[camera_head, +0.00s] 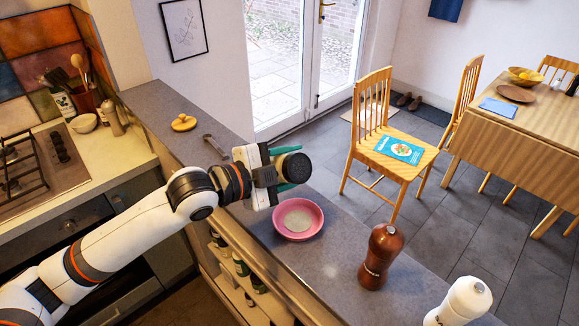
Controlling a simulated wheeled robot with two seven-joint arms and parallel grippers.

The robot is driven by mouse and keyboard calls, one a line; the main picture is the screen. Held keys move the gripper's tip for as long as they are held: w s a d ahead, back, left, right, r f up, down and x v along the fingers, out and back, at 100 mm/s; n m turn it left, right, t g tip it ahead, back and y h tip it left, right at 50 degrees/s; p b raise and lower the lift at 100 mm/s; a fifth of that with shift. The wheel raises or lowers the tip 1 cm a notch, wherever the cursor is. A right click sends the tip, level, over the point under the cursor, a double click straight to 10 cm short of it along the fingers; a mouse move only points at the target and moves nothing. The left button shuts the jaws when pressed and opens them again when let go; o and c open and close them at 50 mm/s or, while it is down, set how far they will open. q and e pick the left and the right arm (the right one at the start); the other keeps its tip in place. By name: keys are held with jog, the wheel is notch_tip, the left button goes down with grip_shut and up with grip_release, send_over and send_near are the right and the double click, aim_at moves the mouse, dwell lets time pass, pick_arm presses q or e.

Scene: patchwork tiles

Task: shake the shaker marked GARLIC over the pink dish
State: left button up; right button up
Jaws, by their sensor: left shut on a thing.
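The pink dish (277,228) sits on the grey counter, with a pale grey-white round patch inside it. My left gripper (287,168) has teal fingers and is shut on a shaker, whose dark round end (297,167) shows between the fingers. The shaker is held tipped on its side, above the counter and over the far side of the dish in the picture. Its body is mostly hidden by the gripper and I cannot see any marking. My right gripper is not in view.
A brown shaker (380,256) and a white shaker (461,303) stand on the counter at right; their lettering is unreadable. A yellow item (183,122) and a grey utensil (216,146) lie behind my arm. Jars (241,266) fill the shelf below.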

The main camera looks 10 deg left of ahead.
aim_at(277, 158)
pick_arm(q)
notch_tip(277, 158, up, 2)
jog(key=n+h+p, duration=0.1)
jog(key=n+p, duration=0.2)
jog(key=n, duration=0.1)
jog(key=shift+a, duration=0.1)
jog(key=n, duration=0.1)
jog(key=n+h, duration=0.1)
jog(key=shift+r+n, duration=0.25)
jog(key=shift+n, duration=0.15)
jog(key=n, duration=0.1)
jog(key=n+h, duration=0.1)
jog(key=n, duration=0.1)
jog(key=shift+r, duration=0.35)
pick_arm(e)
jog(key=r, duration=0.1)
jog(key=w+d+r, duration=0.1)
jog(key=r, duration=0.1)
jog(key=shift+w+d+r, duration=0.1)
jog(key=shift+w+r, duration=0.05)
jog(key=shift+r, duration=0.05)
pick_arm(q)
jog(key=shift+s, duration=0.1)
